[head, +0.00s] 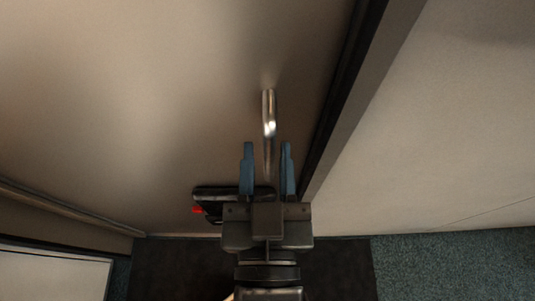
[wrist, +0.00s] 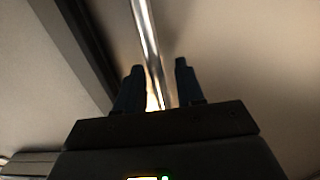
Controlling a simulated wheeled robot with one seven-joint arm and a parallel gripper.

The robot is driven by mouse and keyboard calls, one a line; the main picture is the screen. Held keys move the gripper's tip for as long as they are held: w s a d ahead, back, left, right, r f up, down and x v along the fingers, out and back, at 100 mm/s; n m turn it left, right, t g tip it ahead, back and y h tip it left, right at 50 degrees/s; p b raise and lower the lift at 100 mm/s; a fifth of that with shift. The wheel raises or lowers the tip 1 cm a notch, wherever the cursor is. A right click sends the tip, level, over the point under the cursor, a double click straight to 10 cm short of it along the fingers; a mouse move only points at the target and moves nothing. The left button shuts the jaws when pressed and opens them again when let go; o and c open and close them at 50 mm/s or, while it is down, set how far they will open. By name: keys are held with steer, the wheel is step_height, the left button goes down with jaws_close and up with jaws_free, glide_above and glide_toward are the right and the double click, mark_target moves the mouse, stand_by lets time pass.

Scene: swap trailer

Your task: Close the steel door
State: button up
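The steel door (head: 120,110) is a broad brownish-grey panel filling the left and middle of the head view. A shiny metal bar handle (head: 268,115) stands on it near its right edge. My gripper (head: 268,150) is open, with one blue finger on each side of the handle's lower part. In the wrist view the handle (wrist: 146,40) runs down between the two dark blue fingers of my gripper (wrist: 153,68). A gap shows beside the bar. Whether a finger touches it I cannot tell. The handle's lower end is hidden by my gripper.
A dark frame strip (head: 345,85) runs along the door's right edge, with a pale wall (head: 450,120) beyond it. A black box with a red part (head: 199,210) sits behind my gripper. Blue-green carpet (head: 455,265) and a dark mat (head: 165,270) lie below.

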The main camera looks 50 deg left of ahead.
steer(key=shift+d, duration=0.1)
steer(key=b+v, duration=0.2)
steer(key=v, duration=0.5)
steer(key=shift+s+d, duration=0.25)
stand_by(0.4)
